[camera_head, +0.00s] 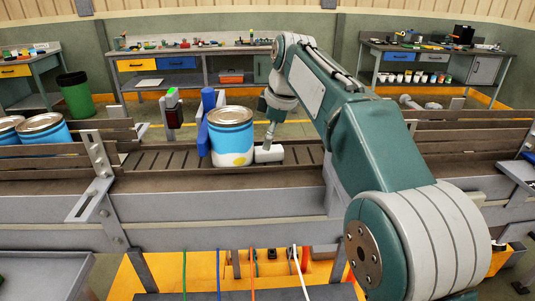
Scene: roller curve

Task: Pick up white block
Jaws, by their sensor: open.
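The white block (268,154) lies on the roller conveyor (305,155), just right of a blue and white can. It looks small and low from here. My gripper (269,138) points down from the end of my arm and is right above or at the block. It is open. The fingers are small and partly hidden, so I cannot tell whether they touch the block or stand around it.
The blue can (231,138) stands close to the block's left side, with a blue pusher (208,105) behind it. More cans (43,129) stand at the far left. Rails (200,207) edge the conveyor. Workbenches (190,60) line the back wall.

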